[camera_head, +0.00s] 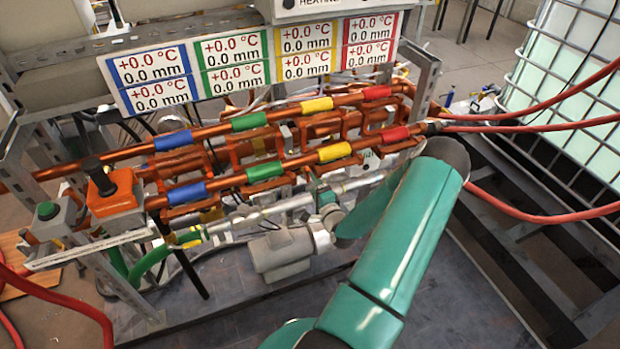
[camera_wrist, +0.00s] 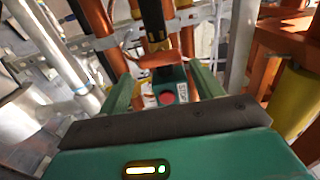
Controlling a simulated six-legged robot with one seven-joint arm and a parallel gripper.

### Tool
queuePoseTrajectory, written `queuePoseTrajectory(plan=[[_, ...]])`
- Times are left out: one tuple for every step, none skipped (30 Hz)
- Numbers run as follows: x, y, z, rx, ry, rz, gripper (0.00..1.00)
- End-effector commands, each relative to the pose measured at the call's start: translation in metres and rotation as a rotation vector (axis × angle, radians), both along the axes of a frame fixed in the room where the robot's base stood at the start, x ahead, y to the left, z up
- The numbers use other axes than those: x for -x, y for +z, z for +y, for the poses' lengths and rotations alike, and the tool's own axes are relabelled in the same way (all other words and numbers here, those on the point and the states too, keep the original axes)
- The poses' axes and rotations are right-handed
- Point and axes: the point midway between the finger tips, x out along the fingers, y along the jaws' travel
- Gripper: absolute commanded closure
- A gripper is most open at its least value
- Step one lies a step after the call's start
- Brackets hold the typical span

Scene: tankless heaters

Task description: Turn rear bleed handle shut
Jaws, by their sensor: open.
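In the wrist view my gripper (camera_wrist: 166,88) is open, its two green fingers spread apart and pointing into the pipework. A thin orange piece (camera_wrist: 157,60), perhaps the bleed handle, lies across the gap near the fingertips. I cannot tell whether it is between the fingers or beyond them, and I see no grip on it. A dark vertical part with a yellow band stands above it. In the head view my green arm (camera_head: 405,240) covers the lower right of the pipes. The fingers and the bleed handle cannot be made out there.
Copper pipes with coloured bands (camera_head: 250,173) run across the rack close to my arm. A red button (camera_wrist: 167,97) with a STOP label sits between the fingers in the wrist view. A grey motor (camera_head: 285,252) lies below the pipes. Red hoses (camera_head: 540,125) cross at right.

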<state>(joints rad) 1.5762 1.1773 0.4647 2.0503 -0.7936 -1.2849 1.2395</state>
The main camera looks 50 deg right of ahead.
Motion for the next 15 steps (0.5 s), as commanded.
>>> queuePoseTrajectory(plan=[[0.011,0.000,0.005,-0.002,-0.002,0.001,0.35],[0.017,-0.001,0.009,-0.002,-0.002,0.002,0.35],[0.024,0.000,0.014,-0.003,-0.002,0.001,0.35],[0.030,0.000,0.017,-0.003,-0.002,0.001,0.35],[0.036,-0.001,0.020,-0.003,-0.002,0.002,0.35],[0.042,0.000,0.024,-0.001,-0.002,0.002,0.35],[0.047,0.000,0.027,-0.002,-0.001,0.001,0.35],[0.051,0.000,0.030,-0.002,-0.002,0.001,0.35],[0.056,0.000,0.033,-0.001,-0.002,0.001,0.35],[0.060,0.000,0.035,-0.001,-0.002,0.001,0.35],[0.063,0.000,0.036,0.000,-0.001,0.001,0.35],[0.065,0.000,0.038,0.000,-0.001,0.001,0.35],[0.067,0.000,0.039,-0.001,-0.001,0.001,0.35],[0.068,0.000,0.040,-0.001,0.000,0.001,0.35],[0.069,0.000,0.041,0.000,0.000,0.000,0.35]])
